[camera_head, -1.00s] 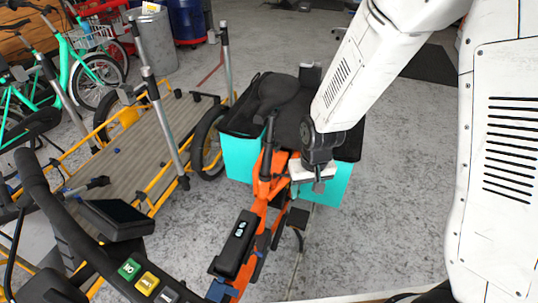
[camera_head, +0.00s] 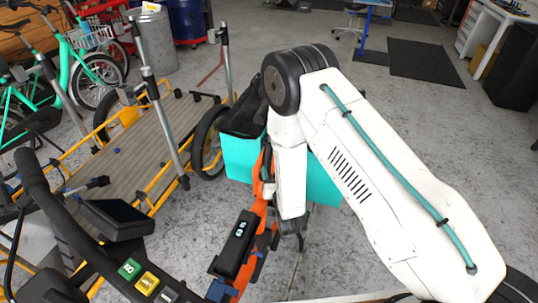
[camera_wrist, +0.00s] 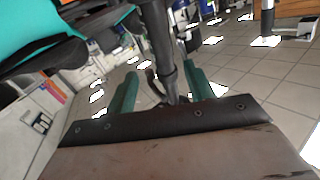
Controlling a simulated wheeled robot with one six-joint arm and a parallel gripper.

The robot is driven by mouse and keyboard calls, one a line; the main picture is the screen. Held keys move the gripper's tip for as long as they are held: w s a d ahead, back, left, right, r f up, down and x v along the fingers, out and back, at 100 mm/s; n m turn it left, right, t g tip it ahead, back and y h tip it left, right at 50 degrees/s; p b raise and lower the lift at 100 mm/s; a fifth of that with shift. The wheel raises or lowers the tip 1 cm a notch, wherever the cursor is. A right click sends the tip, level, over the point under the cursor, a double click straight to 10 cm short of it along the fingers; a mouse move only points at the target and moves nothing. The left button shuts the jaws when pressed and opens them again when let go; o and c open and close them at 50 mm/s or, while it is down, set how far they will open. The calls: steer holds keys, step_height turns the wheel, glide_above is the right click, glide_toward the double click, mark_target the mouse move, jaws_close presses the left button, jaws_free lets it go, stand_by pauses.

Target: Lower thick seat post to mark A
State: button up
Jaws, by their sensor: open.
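In the wrist view a dark upright post (camera_wrist: 163,45) stands between the two green fingers of my gripper (camera_wrist: 160,92), with space showing on both sides. My gripper is open. The post widens partway down, and its lower end is hidden behind my gripper's dark front edge. I cannot read a mark A on it. In the head view my white arm reaches down over the orange bike (camera_head: 262,212) and hides my gripper and most of the post. Part of the black saddle area shows left of my arm.
Teal bags (camera_head: 243,158) hang at the orange bike's rear. A yellow cargo bike with a slatted deck (camera_head: 128,140) and grey posts (camera_head: 163,115) stands to the left. Black handlebars with a display (camera_head: 117,218) are in front.

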mark_target(269, 154)
steer(key=shift+t, duration=0.3)
steer(key=w, duration=0.2)
steer(key=w+r, duration=0.1)
steer(key=w, duration=0.2)
steer(key=w+a, duration=0.1)
steer(key=w, duration=0.1)
steer(key=shift+w+a+r, duration=0.1)
steer(key=shift+w+r, duration=0.05)
steer(key=shift+w, duration=0.25)
jaws_close()
steer(key=f, duration=0.1)
steer(key=s+f, duration=0.1)
steer(key=f, duration=0.2)
steer(key=shift+s+a, duration=0.15)
steer(key=shift+a, duration=0.15)
jaws_free()
steer(key=shift+r, duration=0.1)
